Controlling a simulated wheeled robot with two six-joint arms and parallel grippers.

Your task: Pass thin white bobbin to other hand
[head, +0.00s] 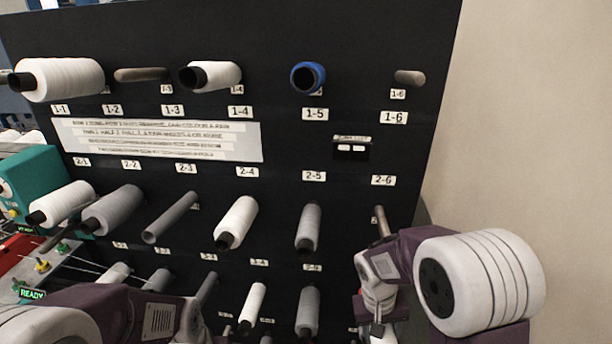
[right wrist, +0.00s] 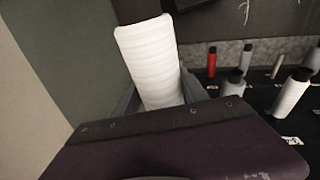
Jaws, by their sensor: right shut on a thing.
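The thin white bobbin (right wrist: 152,62) stands out in the right wrist view, pale with faint rings around it. My right gripper (right wrist: 165,98) is shut on it, with a grey finger at either side of its lower part. The bobbin's lower end is hidden behind my wrist.
A black rack (head: 400,150) with labelled pegs fills the head view. A teal machine (head: 38,180) stands at the left. A bare wall (head: 530,120) is at the right.

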